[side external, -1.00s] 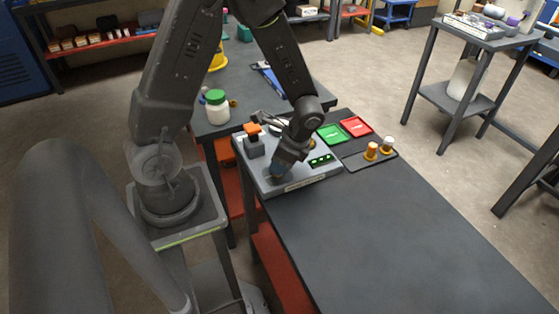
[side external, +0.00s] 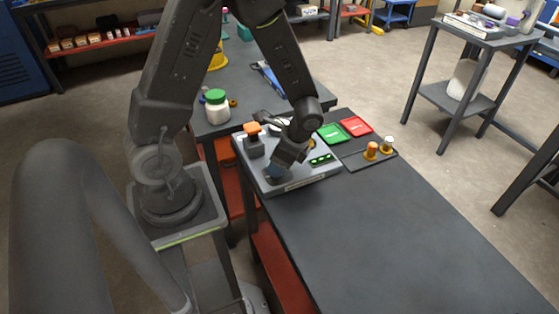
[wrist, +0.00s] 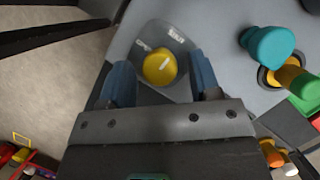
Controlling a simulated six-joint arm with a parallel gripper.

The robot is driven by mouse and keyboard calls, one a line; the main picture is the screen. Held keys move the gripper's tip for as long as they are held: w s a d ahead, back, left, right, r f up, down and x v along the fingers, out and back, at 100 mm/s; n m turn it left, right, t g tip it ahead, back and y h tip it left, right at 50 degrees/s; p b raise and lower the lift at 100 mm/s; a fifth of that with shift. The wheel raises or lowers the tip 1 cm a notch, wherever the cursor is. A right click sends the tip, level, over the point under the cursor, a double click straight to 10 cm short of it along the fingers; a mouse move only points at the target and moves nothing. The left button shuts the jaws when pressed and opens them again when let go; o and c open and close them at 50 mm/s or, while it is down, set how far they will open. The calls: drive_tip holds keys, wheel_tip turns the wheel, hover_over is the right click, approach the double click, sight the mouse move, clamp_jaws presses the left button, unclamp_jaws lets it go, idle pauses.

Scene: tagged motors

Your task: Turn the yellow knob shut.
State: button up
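My gripper (wrist: 163,82) is open, with one blue finger on each side of the knob. A narrow gap shows between the knob and each finger. In the side view my gripper (side external: 276,172) points down at the near left part of the grey panel (side external: 318,178). There the gripper hides the yellow knob. I cannot tell the fingers' height relative to the knob.
A teal knob (wrist: 268,45) and an amber part (wrist: 290,76) stand on the panel to the right. An orange-topped block (side external: 252,130) stands at its back left. Green (side external: 333,134) and red (side external: 356,126) trays lie behind. The bench front (side external: 400,230) is clear.

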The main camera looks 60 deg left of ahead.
drive_tip(key=v, duration=1.4)
drive_tip(key=shift+f, duration=0.1)
drive_tip(key=s+d+r+n+t+h, duration=0.1)
drive_tip(key=s+r+n+t, duration=0.2)
drive_tip(key=s+d+r+n+t+h, duration=0.1)
drive_tip(key=s+d+r+n+t, duration=0.1)
drive_tip(key=s+r+n, duration=0.1)
drive_tip(key=s+d+r+n+t+h, duration=0.1)
drive_tip(key=s+d+r+n+t, duration=0.1)
drive_tip(key=s+r+n+t, duration=0.1)
drive_tip(key=shift+s+d+r+t, duration=0.15)
drive_tip(key=shift+s+r, duration=0.15)
drive_tip(key=shift+r, duration=0.3)
drive_tip(key=shift+s+a+r+t, duration=0.15)
drive_tip(key=shift+s+r, duration=0.15)
drive_tip(key=shift+r, duration=0.3)
